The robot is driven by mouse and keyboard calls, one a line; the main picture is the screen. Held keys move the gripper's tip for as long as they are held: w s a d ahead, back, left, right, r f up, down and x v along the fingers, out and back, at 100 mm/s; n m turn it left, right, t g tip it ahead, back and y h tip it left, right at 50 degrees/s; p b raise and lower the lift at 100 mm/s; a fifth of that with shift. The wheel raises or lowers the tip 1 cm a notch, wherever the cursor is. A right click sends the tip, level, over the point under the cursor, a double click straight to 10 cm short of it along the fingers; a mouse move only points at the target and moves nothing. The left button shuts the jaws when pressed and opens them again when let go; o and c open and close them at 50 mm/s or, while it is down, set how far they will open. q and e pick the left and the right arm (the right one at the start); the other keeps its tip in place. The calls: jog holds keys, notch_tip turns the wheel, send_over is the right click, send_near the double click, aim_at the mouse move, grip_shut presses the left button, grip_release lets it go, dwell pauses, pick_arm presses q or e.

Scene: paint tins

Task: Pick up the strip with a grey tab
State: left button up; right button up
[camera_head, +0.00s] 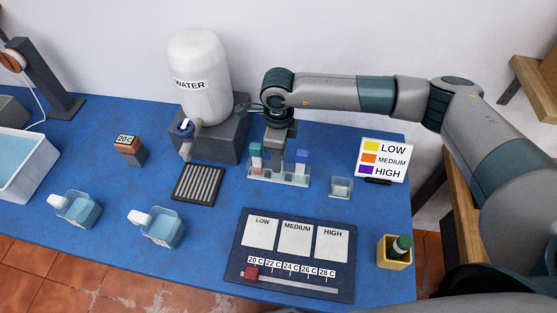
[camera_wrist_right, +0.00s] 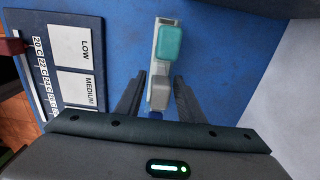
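A clear rack (camera_head: 278,177) stands on the blue table. It holds a strip with a teal tab (camera_head: 255,148) at its left and a strip with a blue tab (camera_head: 302,155) at its right. In the right wrist view the teal tab (camera_wrist_right: 172,42) is ahead, and the grey tab (camera_wrist_right: 160,92) lies between the two fingers, with gaps on both sides. My right gripper (camera_wrist_right: 160,78) is open, pointing down over the rack's middle. In the head view my right gripper (camera_head: 277,150) hides most of the grey-tabbed strip. My left gripper is not in view.
The water tank (camera_head: 200,75) stands behind and left of the rack, close to my right wrist. A small clear cup (camera_head: 341,187) and the colour sign (camera_head: 383,160) are to the right. A dark chart board (camera_head: 290,285) lies in front; a slatted tray (camera_head: 198,184) is left.

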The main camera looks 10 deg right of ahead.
grip_shut()
jog(key=shift+r, duration=0.1)
jog(key=shift+r+b, duration=0.45)
jog(key=shift+r, duration=0.1)
notch_tip(320, 180, up, 8)
jog(key=b, duration=0.3)
jog(key=shift+f, duration=0.25)
jog(key=shift+r, duration=0.6)
jog(key=shift+s, duration=0.1)
